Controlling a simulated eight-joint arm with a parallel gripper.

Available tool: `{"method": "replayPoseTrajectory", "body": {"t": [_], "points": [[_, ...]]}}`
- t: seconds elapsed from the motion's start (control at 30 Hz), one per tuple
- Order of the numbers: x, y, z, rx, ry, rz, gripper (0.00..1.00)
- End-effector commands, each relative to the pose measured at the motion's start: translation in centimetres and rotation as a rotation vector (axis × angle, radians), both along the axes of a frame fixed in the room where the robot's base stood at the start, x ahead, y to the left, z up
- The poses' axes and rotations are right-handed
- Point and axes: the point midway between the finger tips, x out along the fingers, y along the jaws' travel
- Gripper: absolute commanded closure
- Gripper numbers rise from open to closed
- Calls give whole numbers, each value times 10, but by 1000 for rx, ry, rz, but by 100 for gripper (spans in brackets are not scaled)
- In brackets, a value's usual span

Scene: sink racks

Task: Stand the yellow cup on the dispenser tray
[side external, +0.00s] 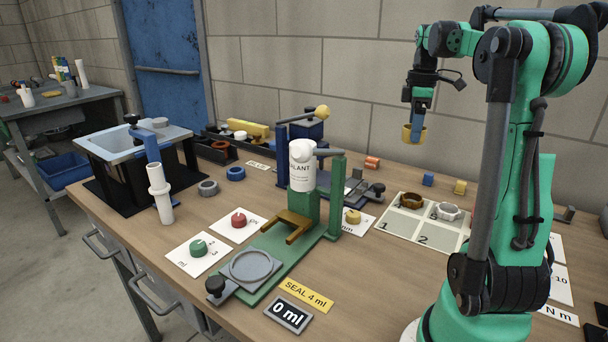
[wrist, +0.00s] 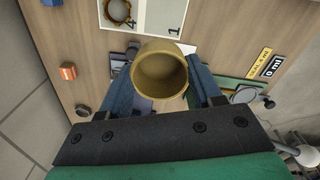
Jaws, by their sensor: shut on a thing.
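My gripper (side external: 417,117) is shut on the yellow cup (side external: 413,135), high above the right half of the bench. In the wrist view the yellow cup (wrist: 162,78) sits between the two blue fingers of my gripper (wrist: 165,85), its open mouth facing the camera. The dispenser tray (side external: 251,266) is a round grey plate at the front end of the green dispenser base, and it is empty. It stands well to the left of the cup and lower. A white sealant bottle (side external: 302,172) is mounted in the dispenser above a brown fork.
The green dispenser post (side external: 335,190) and a blue lever press (side external: 283,160) stand up from the bench. A "0 ml" display (side external: 289,314) lies by the front edge.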

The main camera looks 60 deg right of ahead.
Motion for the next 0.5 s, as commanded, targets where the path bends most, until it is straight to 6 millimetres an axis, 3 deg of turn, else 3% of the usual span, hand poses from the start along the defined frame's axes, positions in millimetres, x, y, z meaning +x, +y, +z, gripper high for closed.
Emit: {"method": "replayPoseTrajectory", "body": {"t": [0.17,0.5], "points": [[0,0,7,0,0,0,92],[0,0,49,0,0,0,92]]}}
